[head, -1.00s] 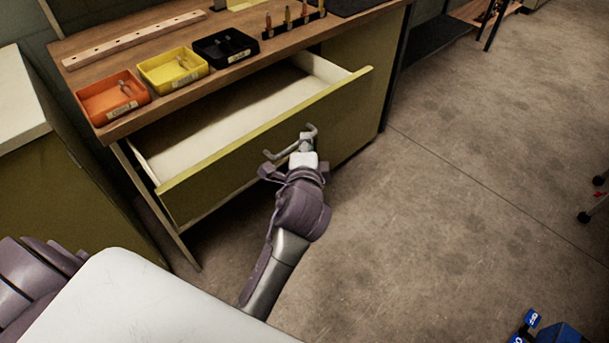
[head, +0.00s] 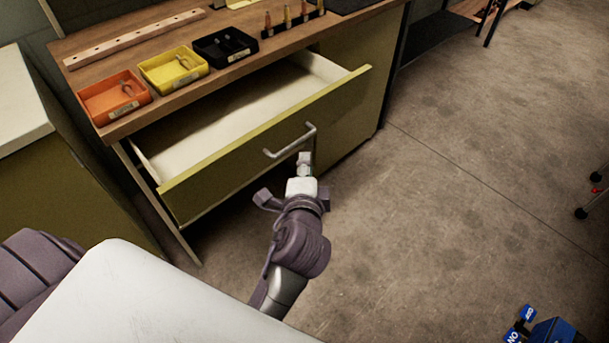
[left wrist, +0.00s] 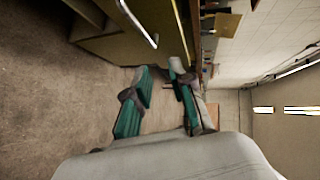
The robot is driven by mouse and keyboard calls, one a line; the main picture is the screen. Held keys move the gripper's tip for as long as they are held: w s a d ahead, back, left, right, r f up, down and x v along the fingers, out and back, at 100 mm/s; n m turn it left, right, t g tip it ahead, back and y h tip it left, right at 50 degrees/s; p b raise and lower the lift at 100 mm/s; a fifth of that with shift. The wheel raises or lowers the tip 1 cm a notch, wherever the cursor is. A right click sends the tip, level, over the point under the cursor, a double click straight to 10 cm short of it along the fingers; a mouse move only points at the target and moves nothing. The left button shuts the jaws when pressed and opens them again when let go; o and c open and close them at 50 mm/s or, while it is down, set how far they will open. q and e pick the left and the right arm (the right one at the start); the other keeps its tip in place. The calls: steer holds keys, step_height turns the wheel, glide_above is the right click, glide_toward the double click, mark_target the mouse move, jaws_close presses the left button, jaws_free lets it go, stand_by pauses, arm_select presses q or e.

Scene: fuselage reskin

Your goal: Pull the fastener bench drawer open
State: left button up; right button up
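The fastener bench drawer (head: 345,110) has an olive front and a pale, empty-looking interior. It stands well out from under the wooden bench top. Its grey bar handle (head: 290,144) is on the front face and is free of any gripper. My left gripper (head: 304,160) is just in front of and below the handle, apart from it. In the left wrist view its two fingers (left wrist: 160,72) are spread with nothing between them, and the handle (left wrist: 138,24) lies beyond their tips. My right gripper is not in view.
On the bench top (head: 160,45) stand an orange bin (head: 113,97), a yellow bin (head: 172,69), a black bin (head: 225,47) and a rack of small fasteners (head: 290,20). An olive cabinet (head: 60,195) is at the left.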

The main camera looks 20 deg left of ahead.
arm_select(q)
steer(key=v, duration=0.3)
steer(key=shift+s+d+f, duration=0.15)
steer(key=shift+s+d, duration=0.05)
steer(key=shift+s, duration=0.05)
steer(key=shift+p, duration=0.45)
stand_by(0.4)
